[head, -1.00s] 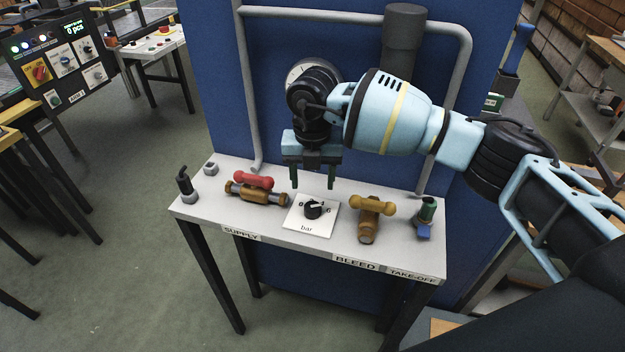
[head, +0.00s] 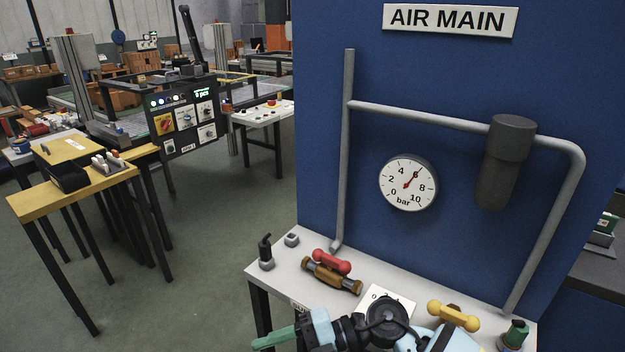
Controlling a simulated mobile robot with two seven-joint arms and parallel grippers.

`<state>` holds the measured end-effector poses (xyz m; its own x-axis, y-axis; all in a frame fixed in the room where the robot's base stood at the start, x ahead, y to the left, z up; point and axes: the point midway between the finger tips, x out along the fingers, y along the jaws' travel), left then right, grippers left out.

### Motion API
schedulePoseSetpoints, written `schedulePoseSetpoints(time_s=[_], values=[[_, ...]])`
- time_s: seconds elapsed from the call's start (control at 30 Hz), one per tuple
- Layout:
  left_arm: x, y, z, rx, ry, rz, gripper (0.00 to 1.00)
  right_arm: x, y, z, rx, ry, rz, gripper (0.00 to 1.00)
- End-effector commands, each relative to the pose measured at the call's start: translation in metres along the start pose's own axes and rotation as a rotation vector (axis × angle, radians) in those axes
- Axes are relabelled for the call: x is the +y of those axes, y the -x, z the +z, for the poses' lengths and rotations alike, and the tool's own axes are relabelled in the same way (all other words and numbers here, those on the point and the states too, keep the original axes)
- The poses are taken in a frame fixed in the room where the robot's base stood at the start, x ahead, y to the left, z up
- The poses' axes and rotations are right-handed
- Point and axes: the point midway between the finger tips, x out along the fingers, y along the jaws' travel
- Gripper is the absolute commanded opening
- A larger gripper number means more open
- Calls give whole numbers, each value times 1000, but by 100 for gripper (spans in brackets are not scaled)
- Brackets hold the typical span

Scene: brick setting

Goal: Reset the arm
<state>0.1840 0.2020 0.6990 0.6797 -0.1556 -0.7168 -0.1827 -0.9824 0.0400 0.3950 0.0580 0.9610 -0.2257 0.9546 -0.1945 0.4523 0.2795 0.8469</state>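My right arm reaches across the bottom of the view, in front of the white bench (head: 285,262). Its gripper (head: 262,344) points left at the bottom edge; one green finger shows and the rest is cut off, so its opening cannot be told. I see nothing held at the visible fingertip. The arm partly covers the white dial plate (head: 392,297) and hides its knob. The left gripper is not in view.
On the bench are a red-handled valve (head: 332,262), a yellow-handled valve (head: 453,316) and a green fitting (head: 515,334). A round gauge (head: 408,182) on the blue panel (head: 450,70) reads about 6 bar. Open floor (head: 215,230) lies left.

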Motion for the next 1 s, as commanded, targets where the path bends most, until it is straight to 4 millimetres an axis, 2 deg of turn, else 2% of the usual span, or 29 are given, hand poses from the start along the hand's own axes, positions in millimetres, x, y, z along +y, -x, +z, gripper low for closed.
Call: schedulePoseSetpoints(time_s=[0.1, 0.27, 0.37, 0.47, 0.57, 0.67, 0.77, 0.87, 0.9, 1.0], values=[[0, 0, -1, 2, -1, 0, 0, 6, -6, -11, 5, -85, 266, 57], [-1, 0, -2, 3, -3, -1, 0, 8, 8, -8, -67, -227, 589, 57], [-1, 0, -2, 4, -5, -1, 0, -3, 27, 0, -149, -338, 767, 57], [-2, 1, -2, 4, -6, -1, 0, -25, 48, 11, -257, -464, 921, 57], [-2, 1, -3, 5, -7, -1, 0, -59, 71, 20, -383, -605, 1048, 57], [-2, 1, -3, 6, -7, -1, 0, -104, 94, 25, -523, -758, 1144, 57], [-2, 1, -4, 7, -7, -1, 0, -157, 113, 23, -672, -922, 1208, 57], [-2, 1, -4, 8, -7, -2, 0, -217, 129, 11, -825, -1094, 1237, 57], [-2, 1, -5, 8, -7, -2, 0, -241, 134, 4, -884, -1165, 1241, 57], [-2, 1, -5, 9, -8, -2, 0, -296, 144, -20, -1014, -1326, 1227, 57]])
